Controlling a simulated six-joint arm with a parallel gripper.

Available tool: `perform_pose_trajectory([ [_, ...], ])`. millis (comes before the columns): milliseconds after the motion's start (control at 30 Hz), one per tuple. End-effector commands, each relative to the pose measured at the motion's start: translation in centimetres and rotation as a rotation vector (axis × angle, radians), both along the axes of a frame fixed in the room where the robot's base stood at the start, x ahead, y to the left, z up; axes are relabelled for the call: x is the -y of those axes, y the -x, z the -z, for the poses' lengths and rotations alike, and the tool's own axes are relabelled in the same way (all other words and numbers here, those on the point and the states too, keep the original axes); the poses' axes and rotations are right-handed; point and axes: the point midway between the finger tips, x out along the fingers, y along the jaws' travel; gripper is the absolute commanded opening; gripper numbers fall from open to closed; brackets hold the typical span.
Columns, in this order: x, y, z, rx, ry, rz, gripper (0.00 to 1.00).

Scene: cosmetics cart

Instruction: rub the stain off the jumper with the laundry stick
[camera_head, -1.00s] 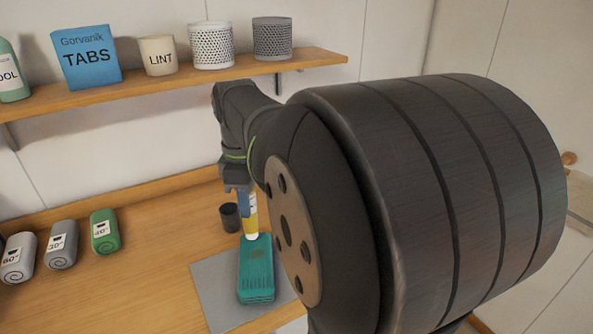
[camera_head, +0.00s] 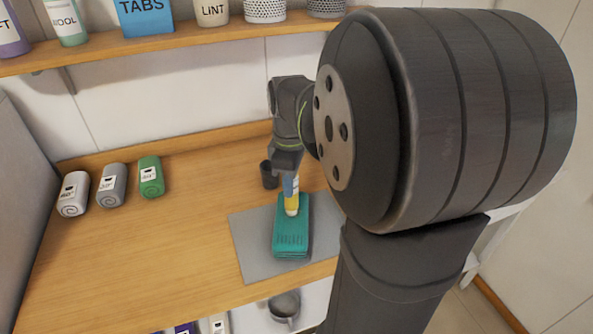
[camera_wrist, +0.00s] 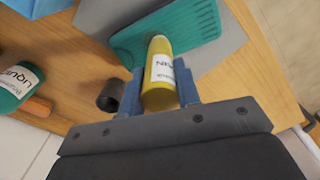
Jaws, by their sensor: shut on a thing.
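The folded teal jumper (camera_head: 291,241) lies on a grey mat (camera_head: 250,258) on the wooden counter. My gripper (camera_head: 289,178) is shut on the yellow laundry stick (camera_head: 292,199), which points down over the far half of the jumper. Its lower end meets the jumper in the picture; I cannot tell whether it presses on it. In the wrist view the stick (camera_wrist: 160,78) sits between the blue fingers (camera_wrist: 158,92), with the ribbed jumper (camera_wrist: 185,28) behind it. I see no stain now; the stick may cover it.
A small black cup (camera_head: 268,176) stands just left of my gripper. Rolled towels, white (camera_head: 73,195), grey (camera_head: 112,186) and green (camera_head: 151,178), lie at the left. A shelf (camera_head: 150,48) with containers runs above. The counter between towels and mat is clear.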

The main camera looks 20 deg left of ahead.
Motion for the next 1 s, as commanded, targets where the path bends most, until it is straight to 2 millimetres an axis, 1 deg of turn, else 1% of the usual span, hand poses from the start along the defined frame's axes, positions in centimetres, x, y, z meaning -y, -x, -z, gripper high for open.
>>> perform_pose_trajectory([
  [100,-0.4,-1.1,0.3,-0.002,0.001,0.001,0.00],
  [333,-1.1,-3.0,0.3,-0.002,0.001,0.000,0.00],
  [400,-0.7,-2.1,0.1,-0.001,0.001,-0.001,0.00],
  [767,0.4,1.0,0.2,-0.001,0.000,-0.001,0.00],
  [833,0.4,1.0,-0.2,-0.001,0.000,0.000,0.00],
  [900,0.4,0.9,-2.0,0.003,-0.003,0.000,0.00],
  [1000,0.4,0.9,-2.6,0.001,0.000,0.000,0.00],
])
